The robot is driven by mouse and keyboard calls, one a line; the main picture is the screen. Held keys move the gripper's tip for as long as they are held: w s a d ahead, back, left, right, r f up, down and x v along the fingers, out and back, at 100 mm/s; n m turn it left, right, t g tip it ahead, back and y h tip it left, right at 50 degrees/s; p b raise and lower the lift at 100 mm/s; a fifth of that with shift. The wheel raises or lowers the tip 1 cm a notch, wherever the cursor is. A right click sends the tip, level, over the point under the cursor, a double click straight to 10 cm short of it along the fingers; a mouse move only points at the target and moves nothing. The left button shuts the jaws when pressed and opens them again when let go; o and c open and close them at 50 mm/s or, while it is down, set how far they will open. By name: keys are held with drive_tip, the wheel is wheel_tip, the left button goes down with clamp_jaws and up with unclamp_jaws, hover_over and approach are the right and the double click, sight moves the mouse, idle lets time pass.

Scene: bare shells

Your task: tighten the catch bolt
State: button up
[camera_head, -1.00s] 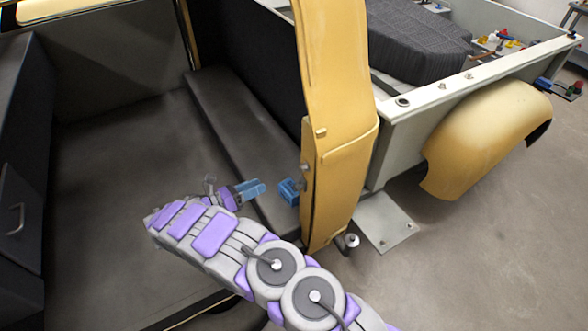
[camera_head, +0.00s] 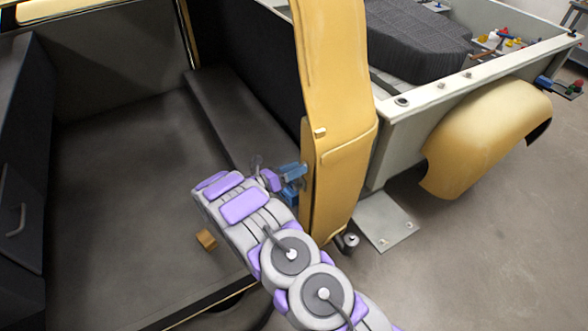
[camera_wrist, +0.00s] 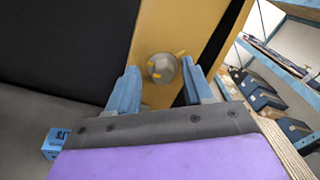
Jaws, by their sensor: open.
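The catch bolt (camera_wrist: 162,68) shows in the wrist view as a round grey head with yellow marks, on the yellow door pillar (camera_head: 338,170). My gripper (camera_wrist: 163,84) is open, with one blue finger on either side of the bolt head in that picture. I cannot tell whether the fingers touch it. In the head view my gripper (camera_head: 292,182) is right beside the pillar's inner edge, and it hides the bolt there.
A dark floor and step (camera_head: 225,120) lie left of the pillar. A small brown block (camera_head: 207,239) lies by my arm. The yellow fender (camera_head: 485,135) is at right. The wrist view shows a blue box (camera_wrist: 54,143) at lower left and shelves (camera_wrist: 280,85) at right.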

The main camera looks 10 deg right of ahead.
drive_tip(key=shift+c, duration=0.4)
clamp_jaws()
drive_tip(key=shift+m, duration=0.4)
drive_tip(key=shift+s+d+f+m+b, duration=0.1)
drive_tip(key=shift+s+f+m+b, duration=0.05)
drive_tip(key=shift+m+b, duration=3.7)
drive_tip(key=shift+s+f+m+b, duration=0.1)
drive_tip(key=shift+s+m+b, duration=0.05)
drive_tip(key=shift+m+b, duration=3.7)
drive_tip(key=shift+s+d+f+m+b, duration=0.1)
drive_tip(key=shift+s+f+m+b, duration=0.05)
drive_tip(key=shift+m+b, duration=3.7)
drive_tip(key=shift+f+m+p, duration=0.1)
drive_tip(key=shift+m+p, duration=0.25)
drive_tip(key=shift+m, duration=0.1)
